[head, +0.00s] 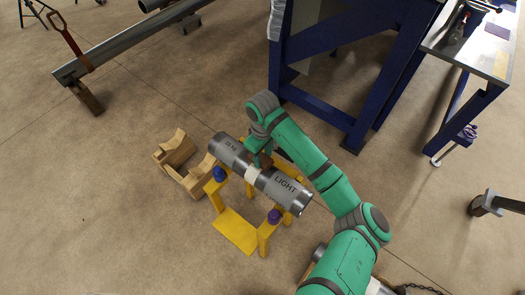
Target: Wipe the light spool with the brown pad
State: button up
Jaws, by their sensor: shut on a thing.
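The light spool (233,154) is a grey metal cylinder with "LIGHT" printed near its right end and a pale band around its middle. It lies slanted across a yellow stand (236,232) in the head view. My gripper (262,160) is at the middle of the spool, reaching down from above and behind it. A small brown patch, which looks like the brown pad (266,159), shows at the fingertips. My gripper is shut on it. The fingers and arm hide most of the pad, and I cannot tell whether it touches the spool.
The yellow stand has a blue knob (219,174) and a purple knob (274,216). Wooden cradles (176,152) stand just left of it. A blue frame (350,60) and a workbench (485,45) are behind. A long steel beam (120,47) is at upper left. The floor at lower left is clear.

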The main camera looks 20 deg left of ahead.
jog(key=f, duration=0.3)
jog(key=shift+w+a, duration=0.1)
jog(key=shift+a, duration=0.3)
jog(key=shift+w+a, duration=0.35)
jog(key=shift+a, duration=0.55)
jog(key=o, duration=0.6)
jog(key=shift+c, duration=0.2)
jog(key=c, duration=0.6)
jog(key=shift+o, duration=0.2)
jog(key=shift+f, duration=0.8)
jog(key=shift+d, duration=0.1)
